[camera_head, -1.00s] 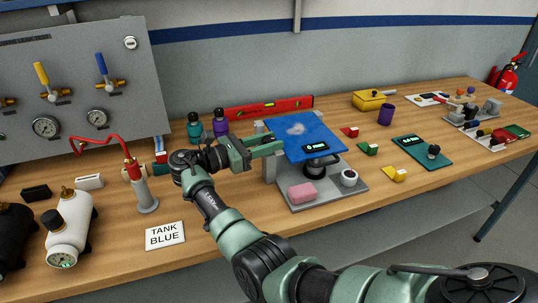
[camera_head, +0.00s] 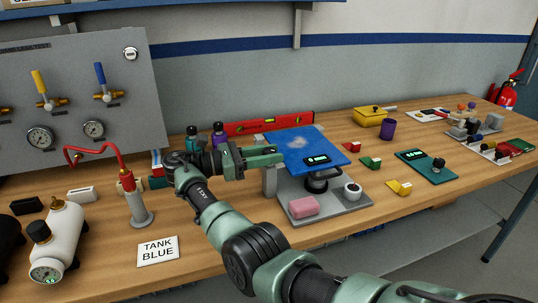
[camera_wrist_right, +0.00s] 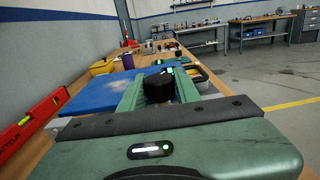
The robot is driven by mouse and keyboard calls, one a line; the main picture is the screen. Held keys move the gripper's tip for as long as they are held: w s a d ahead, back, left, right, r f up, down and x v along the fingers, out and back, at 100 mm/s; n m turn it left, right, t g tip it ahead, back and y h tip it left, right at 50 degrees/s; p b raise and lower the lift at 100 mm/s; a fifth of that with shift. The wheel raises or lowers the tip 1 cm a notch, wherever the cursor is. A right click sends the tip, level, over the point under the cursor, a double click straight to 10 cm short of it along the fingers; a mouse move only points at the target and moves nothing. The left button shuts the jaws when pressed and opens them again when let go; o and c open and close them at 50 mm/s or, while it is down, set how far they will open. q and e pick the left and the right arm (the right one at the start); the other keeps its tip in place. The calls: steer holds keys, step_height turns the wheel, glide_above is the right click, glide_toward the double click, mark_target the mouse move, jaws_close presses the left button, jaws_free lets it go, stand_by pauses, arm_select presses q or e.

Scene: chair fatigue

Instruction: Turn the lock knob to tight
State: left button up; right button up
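The test stand has a grey base (camera_head: 345,205) with a tilted blue plate (camera_head: 302,143) on it, carrying a small lit display. My right gripper (camera_head: 278,154) reaches to the left side of the stand, above a grey post (camera_head: 270,180). In the right wrist view a black round knob, which I take as the lock knob (camera_wrist_right: 158,88), sits between the two green fingers and fills the gap. The fingers appear closed on it. In the head view the fingers hide the knob. I see no marking for tight. My left gripper is not in view.
A pink block (camera_head: 304,207) and a white roll (camera_head: 352,190) are on the stand's base. A red level (camera_head: 270,124) and two small bottles stand behind. A white tank (camera_head: 58,240) and a label card (camera_head: 158,250) are at the left. Small coloured blocks lie right of the stand.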

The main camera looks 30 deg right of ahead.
mark_target(270, 150)
steer(key=o, duration=0.4)
steer(key=shift+d, duration=0.1)
step_height(270, 150, up, 20)
stand_by(0.3)
